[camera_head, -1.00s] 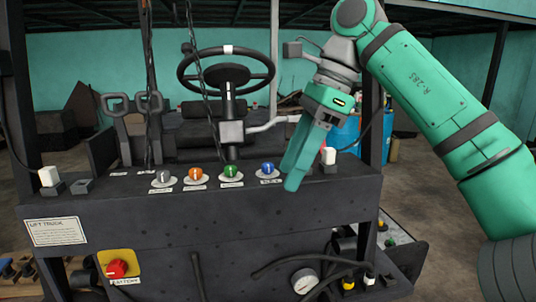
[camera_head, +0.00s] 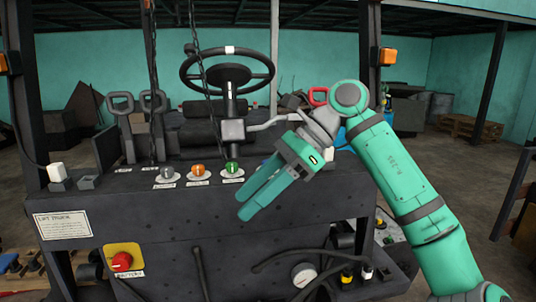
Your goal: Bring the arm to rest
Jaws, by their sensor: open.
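My green arm (camera_head: 405,180) comes in from the lower right and bends at a joint near the right post of the forklift. My gripper (camera_head: 245,205) is open and empty, its two green fingers apart and pointing down and left. It hangs in front of the right part of the dark forklift panel (camera_head: 140,205), and I cannot tell if it touches. The wrist covers most of the blue knob. The green knob (camera_head: 232,167), orange knob (camera_head: 198,170) and grey knob (camera_head: 167,173) show to its left.
The steering wheel (camera_head: 228,70) and hanging chains stand behind the panel. A red battery switch (camera_head: 122,261) sits on a yellow plate at lower left. Hoses and a gauge (camera_head: 304,274) are below my gripper. Open floor shows at the right, with pallets (camera_head: 472,128) further back.

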